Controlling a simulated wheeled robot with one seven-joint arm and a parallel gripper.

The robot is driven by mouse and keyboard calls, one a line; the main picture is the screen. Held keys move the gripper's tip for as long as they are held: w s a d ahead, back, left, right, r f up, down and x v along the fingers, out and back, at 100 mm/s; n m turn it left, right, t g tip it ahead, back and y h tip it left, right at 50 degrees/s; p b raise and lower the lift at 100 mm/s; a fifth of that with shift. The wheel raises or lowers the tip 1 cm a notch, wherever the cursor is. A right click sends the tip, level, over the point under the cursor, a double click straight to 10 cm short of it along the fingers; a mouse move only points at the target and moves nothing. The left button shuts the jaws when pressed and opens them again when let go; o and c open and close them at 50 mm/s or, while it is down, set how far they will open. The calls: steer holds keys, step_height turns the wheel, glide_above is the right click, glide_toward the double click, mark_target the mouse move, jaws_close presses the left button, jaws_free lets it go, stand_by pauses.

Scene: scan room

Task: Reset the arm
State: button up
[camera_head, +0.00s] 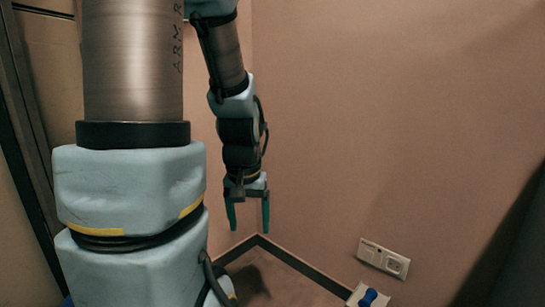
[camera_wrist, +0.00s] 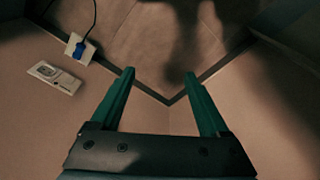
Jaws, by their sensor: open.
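My gripper (camera_head: 248,213) hangs from my arm in the head view, with its two green fingers pointing down. The fingers are apart and nothing is between them. It is in front of the room corner, above the floor. In the wrist view my gripper (camera_wrist: 160,88) also shows open and empty, with the corner's dark skirting edge visible between its fingers. My own arm links cover much of the left side of the head view.
A white wall socket (camera_head: 384,258) is low on the right wall. A blue plug (camera_head: 368,298) on a white plate is below it, and a cable shows in the wrist view. Dark skirting (camera_head: 300,266) runs along the wall base. The floor (camera_wrist: 160,40) near the corner looks clear.

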step_height(320, 180, up, 39)
steer(key=s+a+p, duration=0.1)
steer(key=p, duration=3.7)
steer(key=shift+s+a, duration=0.25)
steer(key=shift+s, duration=0.1)
